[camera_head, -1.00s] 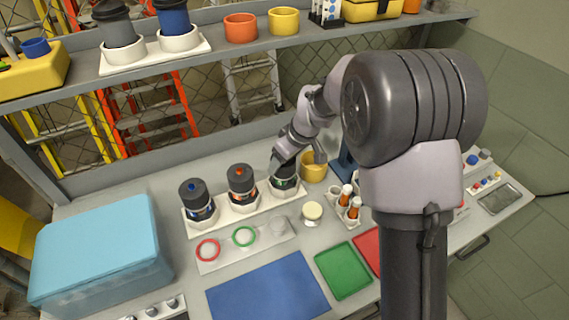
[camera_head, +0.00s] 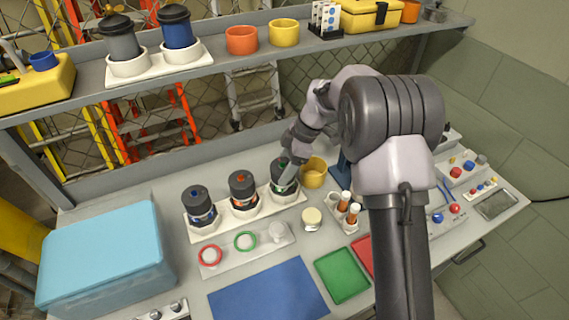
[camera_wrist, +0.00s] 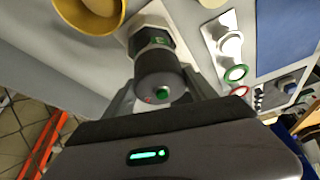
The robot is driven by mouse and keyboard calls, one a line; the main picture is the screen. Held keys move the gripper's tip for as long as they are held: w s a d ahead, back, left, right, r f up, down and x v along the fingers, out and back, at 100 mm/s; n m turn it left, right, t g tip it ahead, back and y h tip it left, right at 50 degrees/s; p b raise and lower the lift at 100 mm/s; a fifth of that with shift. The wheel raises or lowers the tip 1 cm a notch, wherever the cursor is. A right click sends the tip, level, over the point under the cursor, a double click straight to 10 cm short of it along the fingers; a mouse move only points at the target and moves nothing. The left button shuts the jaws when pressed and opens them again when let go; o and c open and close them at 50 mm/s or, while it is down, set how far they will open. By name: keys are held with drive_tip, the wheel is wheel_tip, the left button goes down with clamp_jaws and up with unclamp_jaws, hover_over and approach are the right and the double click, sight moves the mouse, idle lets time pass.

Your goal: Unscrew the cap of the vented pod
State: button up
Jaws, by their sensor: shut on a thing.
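Three dark-capped pods stand upright in a white rack (camera_head: 226,218) on the bench: one with a blue dot (camera_head: 198,204), one with an orange dot (camera_head: 242,189) and one with green markings (camera_head: 279,168). My gripper (camera_head: 286,178) is at the green-marked pod, the rightmost, and partly hides it. In the wrist view, the fingers of my gripper (camera_wrist: 163,86) are shut on the dark cap (camera_wrist: 158,76), one on each side. The cap has a green centre dot and a small red mark. The pod's body (camera_wrist: 151,38) shows beyond it. I cannot tell which pod is vented.
A yellow cup (camera_head: 314,173) stands close right of the green-marked pod. A holder with orange vials (camera_head: 346,208), a cream jar (camera_head: 312,218) and a tray with red and green rings (camera_head: 223,257) lie in front. A shelf (camera_head: 220,57) runs behind, above the bench.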

drive_tip(key=shift+s+f, duration=0.1)
drive_tip(key=shift+s, duration=0.05)
drive_tip(key=o, duration=1.3)
drive_tip(key=shift+o, duration=0.2)
